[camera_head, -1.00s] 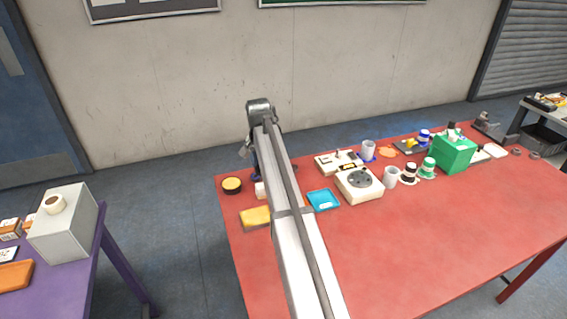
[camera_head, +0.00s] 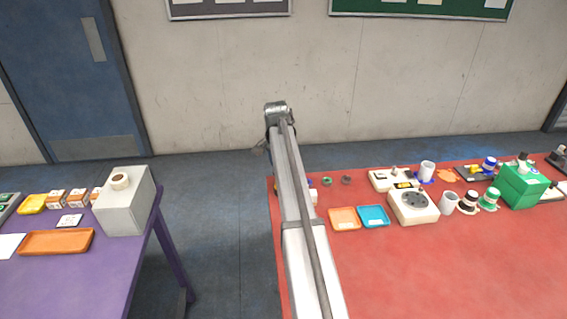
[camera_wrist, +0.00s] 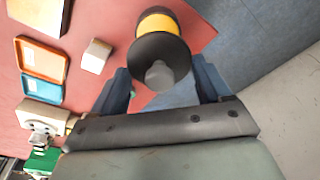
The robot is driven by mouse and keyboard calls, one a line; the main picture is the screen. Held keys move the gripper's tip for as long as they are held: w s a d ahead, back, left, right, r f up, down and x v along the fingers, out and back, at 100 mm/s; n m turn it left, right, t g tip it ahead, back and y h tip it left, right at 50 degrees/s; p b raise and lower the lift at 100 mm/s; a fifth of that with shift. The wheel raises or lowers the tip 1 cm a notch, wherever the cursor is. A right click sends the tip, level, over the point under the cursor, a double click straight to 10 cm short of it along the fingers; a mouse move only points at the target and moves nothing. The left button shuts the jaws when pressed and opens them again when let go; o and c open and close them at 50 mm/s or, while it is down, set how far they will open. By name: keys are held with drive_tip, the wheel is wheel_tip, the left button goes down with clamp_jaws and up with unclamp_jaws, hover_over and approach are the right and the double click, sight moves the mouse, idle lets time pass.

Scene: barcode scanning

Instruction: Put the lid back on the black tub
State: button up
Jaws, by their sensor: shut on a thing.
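A round black lid with a grey knob (camera_wrist: 148,47) is between the two blue fingers of my gripper (camera_wrist: 162,82) in the wrist view. My gripper is shut on the lid. Past the lid, and partly covered by it, is a round yellow-orange surface with a dark rim, which looks like the black tub (camera_wrist: 168,22) on the red table. Whether lid and tub touch I cannot tell. In the head view my arm hides the gripper's fingertips, the lid and the tub.
A white box (camera_wrist: 96,55) stands close to the left finger. An orange tray (camera_head: 344,219) and a blue tray (camera_head: 373,216) lie right of my arm on the red table (camera_head: 420,270). The table's left edge is close by, with open floor beyond.

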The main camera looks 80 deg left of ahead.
drive_tip(key=shift+f, duration=2.95)
drive_tip(key=shift+f, duration=0.15)
drive_tip(key=o, duration=1)
drive_tip(key=shift+r, duration=0.25)
drive_tip(key=shift+r, duration=3.25)
drive_tip(key=shift+c, duration=0.4)
clamp_jaws()
